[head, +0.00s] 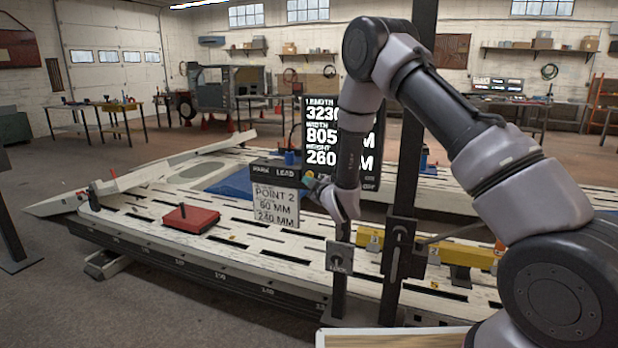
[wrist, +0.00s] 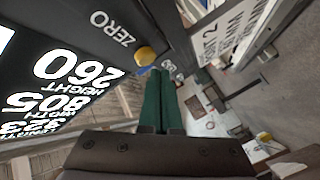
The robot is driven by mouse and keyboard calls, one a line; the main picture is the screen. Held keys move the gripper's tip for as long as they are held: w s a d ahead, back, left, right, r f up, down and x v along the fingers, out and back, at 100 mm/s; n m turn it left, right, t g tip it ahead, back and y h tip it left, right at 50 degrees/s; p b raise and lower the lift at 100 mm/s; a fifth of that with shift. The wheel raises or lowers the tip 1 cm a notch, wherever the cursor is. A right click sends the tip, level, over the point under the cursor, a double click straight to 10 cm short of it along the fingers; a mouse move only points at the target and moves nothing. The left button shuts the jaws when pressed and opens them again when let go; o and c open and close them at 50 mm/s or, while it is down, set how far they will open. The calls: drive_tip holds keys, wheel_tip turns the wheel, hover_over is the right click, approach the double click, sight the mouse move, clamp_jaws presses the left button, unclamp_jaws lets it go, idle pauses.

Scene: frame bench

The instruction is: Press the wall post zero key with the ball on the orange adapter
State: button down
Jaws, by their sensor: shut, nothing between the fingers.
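A dark panel (wrist: 95,22) in the wrist view carries the word ZERO. A round yellow-orange piece (wrist: 146,56) shows beside that word, just beyond my fingertips; I cannot tell whether it is the key or a ball. My gripper (wrist: 156,74) has its green fingers shut together with nothing between them. In the head view my gripper (head: 316,182) is beside a small panel marked PARK and LEAD (head: 275,172), in front of the large display. Contact with the round piece cannot be told. No orange adapter is clearly seen.
The large display (head: 318,135) stands behind my gripper. A POINT 2 card (head: 275,205) hangs below the small panel. A dark upright post (head: 408,150) stands close to my arm. A red block (head: 190,218) and a yellow beam (head: 465,253) sit on the slotted bench (head: 240,262).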

drive_tip(key=shift+w, duration=0.1)
drive_tip(key=shift+w+d, duration=0.15)
drive_tip(key=shift+w, duration=0.15)
drive_tip(key=shift+w+d, duration=0.15)
drive_tip(key=shift+w, duration=0.35)
idle(0.8)
drive_tip(key=shift+s+a, duration=0.25)
drive_tip(key=shift+s, duration=0.65)
drive_tip(key=shift+s+a, duration=0.3)
drive_tip(key=shift+s, duration=0.5)
drive_tip(key=shift+s+a, duration=0.3)
drive_tip(key=shift+s, duration=0.45)
drive_tip(key=shift+s+a, duration=0.3)
drive_tip(key=shift+s, duration=0.5)
drive_tip(key=shift+r, duration=0.1)
